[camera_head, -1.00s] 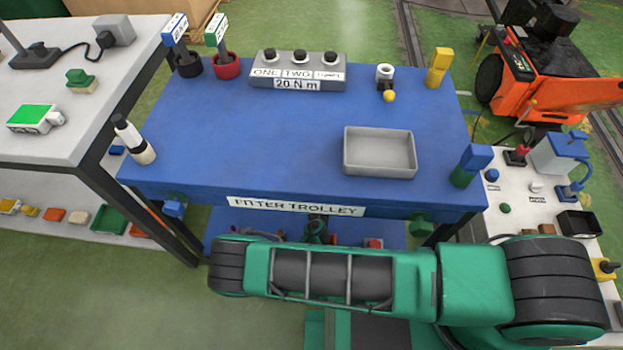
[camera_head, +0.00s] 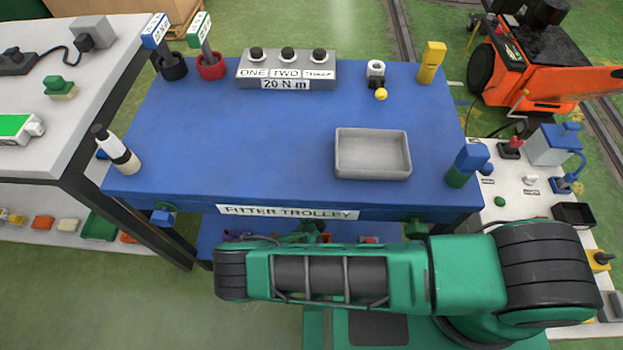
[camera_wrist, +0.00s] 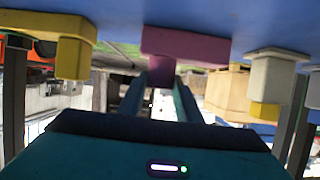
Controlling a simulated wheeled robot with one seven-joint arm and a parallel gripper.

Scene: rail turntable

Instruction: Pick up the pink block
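The pink block (camera_wrist: 184,46) shows in the wrist view at top centre, with a wide base against a blue surface (camera_wrist: 262,18) and a narrower stem pointing down the picture. This view appears upside down, so the block seems to stand on that surface. My gripper (camera_wrist: 159,88) is open, its two dark teal fingers apart. The stem shows in the gap between the fingertips; I cannot tell whether it is touched or still beyond them. In the head view my arm crosses the front of the trolley, and I cannot make out the pink block there.
In the wrist view a yellow block (camera_wrist: 50,27) and a whitish block (camera_wrist: 272,78) flank the pink one. In the head view the blue trolley top (camera_head: 230,140) carries a grey tray (camera_head: 372,173), a socket box (camera_head: 286,72) and a bottle (camera_head: 118,150). A white table stands left.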

